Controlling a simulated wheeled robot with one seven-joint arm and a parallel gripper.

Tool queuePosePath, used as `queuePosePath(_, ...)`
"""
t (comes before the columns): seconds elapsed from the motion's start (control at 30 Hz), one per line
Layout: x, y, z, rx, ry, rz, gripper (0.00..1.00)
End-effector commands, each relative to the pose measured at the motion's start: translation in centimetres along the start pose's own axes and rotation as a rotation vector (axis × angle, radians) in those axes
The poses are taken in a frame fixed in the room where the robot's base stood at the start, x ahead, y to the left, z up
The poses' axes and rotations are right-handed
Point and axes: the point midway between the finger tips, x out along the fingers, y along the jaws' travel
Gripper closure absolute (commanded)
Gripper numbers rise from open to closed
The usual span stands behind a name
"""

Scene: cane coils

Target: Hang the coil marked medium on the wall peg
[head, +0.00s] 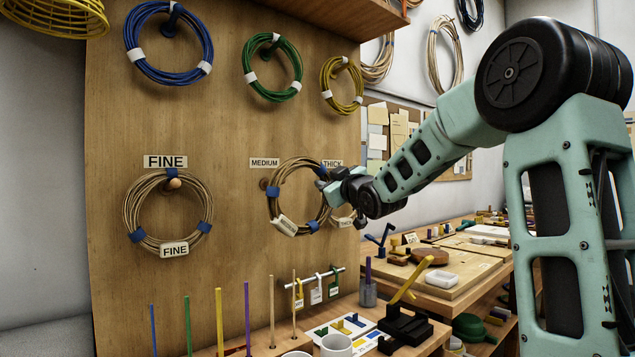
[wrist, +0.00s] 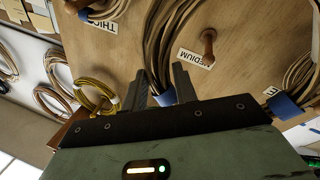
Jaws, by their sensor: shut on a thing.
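The held coil (head: 273,209) is a ring of tan cane with blue ties and a white tag (head: 285,226) too small to read. My gripper (head: 329,184) is shut on its upper right side, at a blue tie. In the wrist view, the coil's strands (wrist: 158,45) run up from my gripper (wrist: 160,92). The wooden peg (head: 263,183) under the MEDIUM label (head: 264,163) shows at the coil's left edge in the head view. The peg (wrist: 208,42) stands clear of the strands in the wrist view. I cannot tell whether the coil surrounds it.
The FINE coil (head: 128,205) hangs at left. The coil (head: 343,221) under the THICK label (head: 332,163) is partly hidden behind my gripper. Blue (head: 132,58), green (head: 247,62) and yellow (head: 325,90) coils hang above. Dowels and a crowded bench (head: 450,300) lie below.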

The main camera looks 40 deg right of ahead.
Motion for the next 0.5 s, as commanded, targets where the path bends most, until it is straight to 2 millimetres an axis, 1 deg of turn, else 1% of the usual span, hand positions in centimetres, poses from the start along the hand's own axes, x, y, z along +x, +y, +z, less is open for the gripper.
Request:
queuePosePath(0.17,0.4,-0.1,0.1,0.001,0.001,0.000,1.00)
queuePosePath(0.5,2.8,-0.8,0.2,0.003,0.003,0.000,1.00)
